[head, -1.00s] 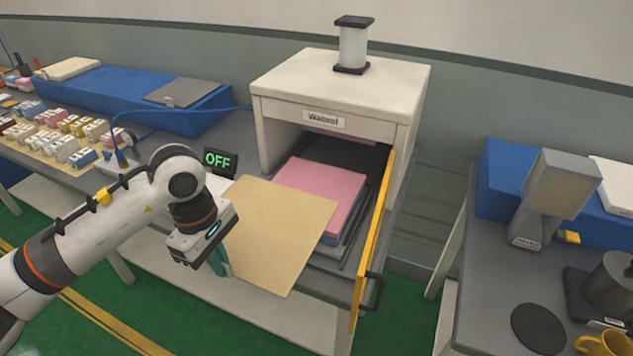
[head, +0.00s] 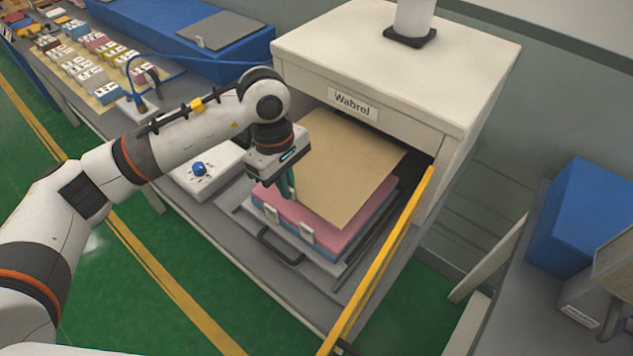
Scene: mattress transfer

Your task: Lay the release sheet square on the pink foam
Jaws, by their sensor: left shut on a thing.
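The tan release sheet (head: 345,170) is over the pink foam (head: 370,208), its far part inside the mouth of the press. It sits turned relative to the foam, and pink shows along the front and right edges. I cannot tell whether it touches the foam. The foam lies on a blue layer (head: 345,242) on a grey tray. My left gripper (head: 284,190) is shut on the sheet's left edge, above the foam's left side. My right gripper is not in view.
The white press (head: 400,60) labelled Wabrel stands behind, with a yellow guard (head: 385,260) along its right side. A control box with a blue knob (head: 199,169) is left of the tray. A blue case (head: 580,210) stands at the right.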

